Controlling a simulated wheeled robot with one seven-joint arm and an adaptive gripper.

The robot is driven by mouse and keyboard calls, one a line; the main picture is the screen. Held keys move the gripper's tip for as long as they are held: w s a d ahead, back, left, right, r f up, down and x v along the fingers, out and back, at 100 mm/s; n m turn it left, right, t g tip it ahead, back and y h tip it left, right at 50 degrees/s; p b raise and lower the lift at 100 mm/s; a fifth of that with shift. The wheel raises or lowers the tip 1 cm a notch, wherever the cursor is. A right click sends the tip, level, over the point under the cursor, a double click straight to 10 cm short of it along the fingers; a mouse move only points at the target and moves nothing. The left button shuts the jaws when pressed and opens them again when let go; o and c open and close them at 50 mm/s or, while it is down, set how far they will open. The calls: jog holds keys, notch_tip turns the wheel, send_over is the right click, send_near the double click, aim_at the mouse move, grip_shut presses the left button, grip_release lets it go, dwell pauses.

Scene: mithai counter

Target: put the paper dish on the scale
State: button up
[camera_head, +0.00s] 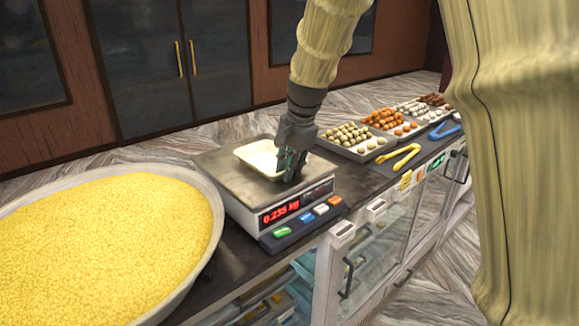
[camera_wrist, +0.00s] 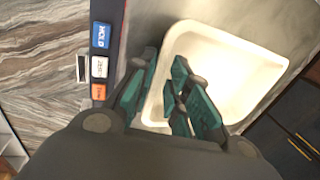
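The white paper dish (camera_head: 258,154) rests on the metal plate of the scale (camera_head: 222,172), near its middle. It looks level and empty. The scale's red display reads 0.235 kg. My gripper (camera_head: 289,168) is low over the plate at the dish's right edge. In the wrist view the dish (camera_wrist: 238,62) fills the upper right. My gripper's teal-padded fingers (camera_wrist: 164,66) stand apart there, one outside the dish's near rim and the other over its inside. A gap shows between them. My gripper's body hides part of the dish's near side.
A large round pan of yellow sweets (camera_head: 110,240) stands left of the scale. Trays of sweets (camera_head: 367,152) line the counter to the right, with yellow tongs (camera_head: 400,157) and blue tongs (camera_head: 445,131) in front. A glass-fronted case is below. Little counter is free around the scale.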

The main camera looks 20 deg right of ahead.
jog(key=shift+s+r, duration=0.15)
jog(key=shift+s, duration=0.1)
jog(key=shift+w+r, duration=0.1)
jog(key=shift+w, duration=0.05)
jog(key=shift+d+r+b, duration=0.1)
jog(key=shift+r+b, duration=0.2)
jog(key=a+b+v, duration=0.1)
jog(key=b+v, duration=0.2)
jog(key=v, duration=0.8)
jog(key=shift+d+b, duration=0.3)
jog(key=shift+d, duration=0.2)
